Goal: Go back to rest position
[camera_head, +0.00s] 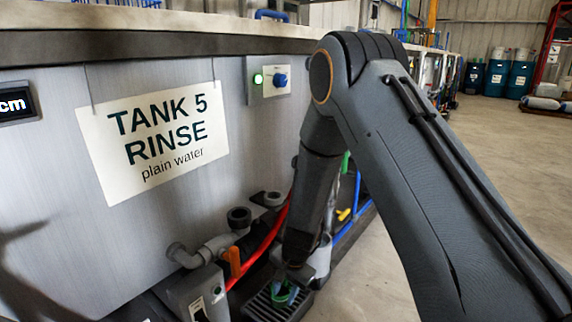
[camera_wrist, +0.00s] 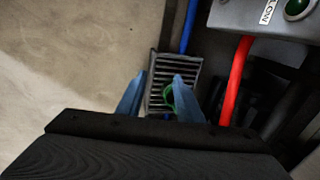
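My gripper (camera_head: 286,292) is low beside the tank, just above a dark floor grate (camera_head: 262,308). In the wrist view its two blue fingers (camera_wrist: 159,79) stand apart, with the slatted grate (camera_wrist: 160,57) showing between and beyond them. A green curved piece (camera_wrist: 169,97) shows between the fingers, close to the right one. I cannot tell whether it touches that finger or what it belongs to. My arm reaches down from the right and hides part of the pipes.
The tank (camera_head: 60,190) fills the left and carries a "TANK 5 RINSE" sign (camera_head: 160,140). Open floor (camera_head: 480,160) lies to the right.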

